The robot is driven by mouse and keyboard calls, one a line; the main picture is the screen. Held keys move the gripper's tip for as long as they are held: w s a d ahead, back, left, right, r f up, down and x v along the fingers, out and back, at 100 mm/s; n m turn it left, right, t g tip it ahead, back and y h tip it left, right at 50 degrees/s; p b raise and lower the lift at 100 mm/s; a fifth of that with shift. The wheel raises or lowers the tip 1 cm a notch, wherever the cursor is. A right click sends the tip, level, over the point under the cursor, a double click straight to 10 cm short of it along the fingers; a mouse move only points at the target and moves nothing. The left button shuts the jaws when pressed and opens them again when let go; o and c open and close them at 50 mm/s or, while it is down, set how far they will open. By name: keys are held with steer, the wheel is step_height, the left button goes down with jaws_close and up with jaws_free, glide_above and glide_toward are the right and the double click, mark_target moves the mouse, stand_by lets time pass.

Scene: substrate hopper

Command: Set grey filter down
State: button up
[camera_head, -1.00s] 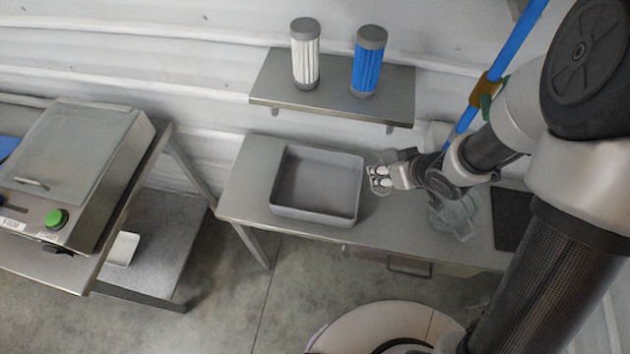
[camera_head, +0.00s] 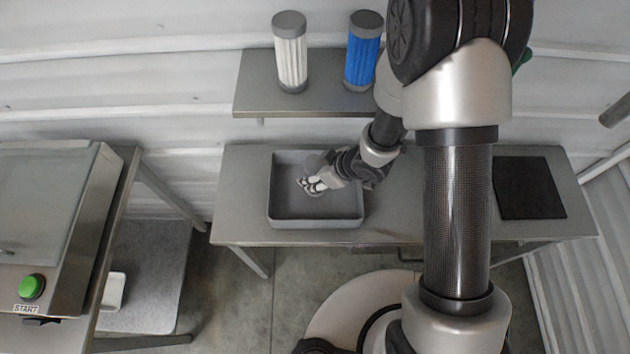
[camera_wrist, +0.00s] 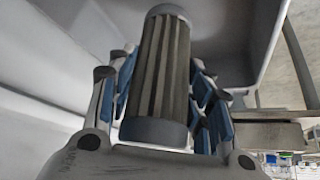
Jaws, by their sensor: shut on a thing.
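My gripper (camera_head: 311,185) is over the grey tray (camera_head: 316,224) on the middle bench in the head view. In the wrist view my gripper (camera_wrist: 160,95) has its blue-padded fingers shut on the grey filter (camera_wrist: 161,65), a ribbed cylinder with smooth end caps. The tray's walls show around and behind the filter in the wrist view. The filter is mostly hidden by the gripper in the head view. I cannot tell whether the filter touches the tray floor.
A white filter (camera_head: 290,55) and a blue filter (camera_head: 362,50) stand on the wall shelf (camera_head: 262,95). A black mat (camera_head: 528,188) lies at the bench's right. A machine with a green START button (camera_head: 32,286) is at the left. The bench (camera_head: 240,205) is bare left of the tray.

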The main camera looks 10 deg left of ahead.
steer(key=shift+f+b, duration=0.5)
steer(key=shift+f, duration=1.15)
steer(key=shift+f, duration=0.15)
steer(key=o, duration=1.2)
steer(key=shift+r, duration=0.35)
steer(key=p+v, duration=0.4)
steer(key=v, duration=0.7)
steer(key=shift+s+d+r, duration=0.15)
steer(key=shift+d+r, duration=0.1)
